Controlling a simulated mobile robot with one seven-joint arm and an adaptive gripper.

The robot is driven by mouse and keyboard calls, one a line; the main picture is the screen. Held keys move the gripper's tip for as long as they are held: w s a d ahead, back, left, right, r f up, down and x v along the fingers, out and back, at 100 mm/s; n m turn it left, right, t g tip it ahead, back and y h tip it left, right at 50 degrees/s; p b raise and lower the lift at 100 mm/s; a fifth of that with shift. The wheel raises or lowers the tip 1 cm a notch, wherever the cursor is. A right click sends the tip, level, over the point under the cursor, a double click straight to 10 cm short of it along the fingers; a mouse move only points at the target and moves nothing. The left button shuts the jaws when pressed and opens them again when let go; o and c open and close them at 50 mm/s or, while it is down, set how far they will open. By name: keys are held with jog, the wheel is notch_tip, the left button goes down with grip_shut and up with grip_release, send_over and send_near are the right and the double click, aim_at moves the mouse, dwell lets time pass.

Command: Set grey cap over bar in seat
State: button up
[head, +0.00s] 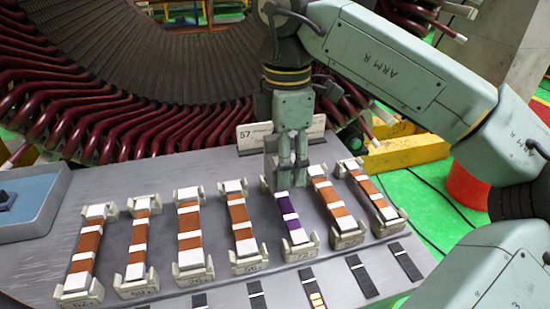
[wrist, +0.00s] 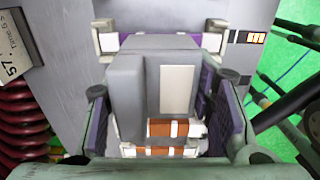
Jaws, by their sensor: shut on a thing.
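My gripper (head: 290,178) points down over the far end of the purple-wrapped bar (head: 288,208), which lies in a pale seat (head: 298,249). The gripper, also in the wrist view (wrist: 165,125), is shut on the grey cap (wrist: 128,88), a blocky grey piece between its two fingers. In the head view a little of the cap (head: 269,172) shows left of the fingers. The fingers hide the bar's far end and the far seat. I cannot tell whether the cap touches them.
Several orange-and-white bars (head: 242,228) lie in numbered pale seats on both sides, close to the purple one. A plaque marked 57 (head: 248,136) stands behind. Dark strips (head: 362,280) lie along the table's front. A blue tray (head: 25,203) is at left. The ringed stator (head: 150,70) rises behind.

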jog(key=shift+d+f, duration=0.2)
jog(key=shift+d, duration=0.1)
jog(key=b, duration=0.3)
send_over(286, 206)
jog(key=shift+w+f, duration=0.1)
jog(key=shift+f, duration=1.95)
jog(key=shift+f, duration=0.1)
notch_tip(286, 206, down, 4)
jog(key=b, duration=0.4)
jog(key=shift+s, duration=0.2)
jog(key=shift+f, duration=0.15)
jog(key=o, duration=1.3)
jog(key=shift+w, duration=0.1)
